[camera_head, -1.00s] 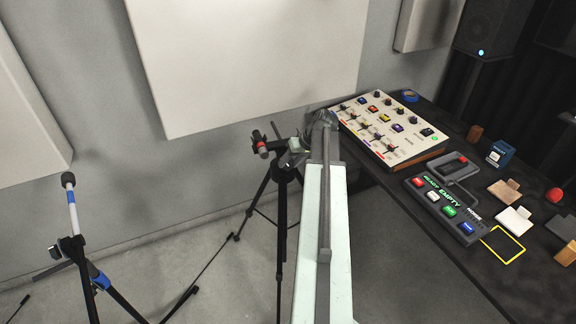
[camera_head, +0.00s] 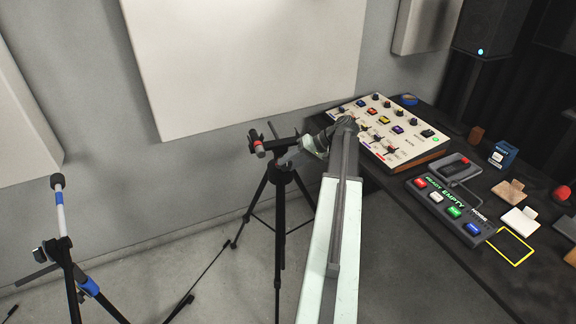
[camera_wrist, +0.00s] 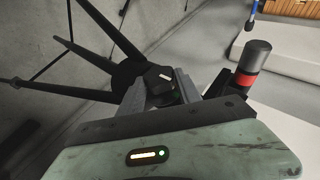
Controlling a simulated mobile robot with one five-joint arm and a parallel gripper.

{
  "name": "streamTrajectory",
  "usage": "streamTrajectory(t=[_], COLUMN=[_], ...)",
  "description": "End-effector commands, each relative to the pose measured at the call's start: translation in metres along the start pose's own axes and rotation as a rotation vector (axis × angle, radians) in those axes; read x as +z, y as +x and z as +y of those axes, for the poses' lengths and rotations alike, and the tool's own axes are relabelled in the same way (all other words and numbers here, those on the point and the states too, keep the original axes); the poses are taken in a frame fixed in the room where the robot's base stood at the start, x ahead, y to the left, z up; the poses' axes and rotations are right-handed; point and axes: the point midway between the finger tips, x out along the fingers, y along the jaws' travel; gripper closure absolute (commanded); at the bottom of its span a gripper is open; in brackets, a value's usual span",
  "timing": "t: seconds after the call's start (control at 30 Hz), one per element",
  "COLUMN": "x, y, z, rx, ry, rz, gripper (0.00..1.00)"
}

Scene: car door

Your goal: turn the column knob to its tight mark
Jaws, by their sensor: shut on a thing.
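The column knob (camera_wrist: 158,75) is small and dark with a short pale line on its face. In the wrist view it sits between the fingers of my gripper (camera_wrist: 161,84), which is shut on it. The knob belongs to a black tripod stand (camera_head: 280,178), whose dark legs also spread across the upper left of the wrist view (camera_wrist: 105,30). In the head view my gripper (camera_head: 293,156) is at the stand's top, and my arm hides the knob there. I cannot make out a tight mark.
A black cylinder with a red band (camera_wrist: 246,68) sticks up beside my gripper; it also shows on the stand (camera_head: 258,147). A desk on the right holds a mixing panel (camera_head: 388,130) and a button box (camera_head: 447,208). A microphone stand (camera_head: 62,220) is at left.

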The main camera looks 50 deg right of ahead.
Motion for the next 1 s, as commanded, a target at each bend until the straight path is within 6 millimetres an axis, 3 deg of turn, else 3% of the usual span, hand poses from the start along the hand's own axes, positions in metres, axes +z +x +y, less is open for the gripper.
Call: streamTrajectory(t=[0.27,0.3,0.37,0.77,1.0], x=[-0.001,-0.001,-0.001,0.0,-0.003], y=[0.001,0.001,0.001,-0.002,-0.033], z=[-0.002,-0.002,-0.002,0.0,-0.004], rx=[-0.005,-0.004,-0.003,0.002,0.001], ry=[-0.001,-0.001,0.0,0.002,0.003], rz=[0.002,0.001,0.002,0.001,0.003], gripper=[1.0,0.48,0.38,0.38,0.38])
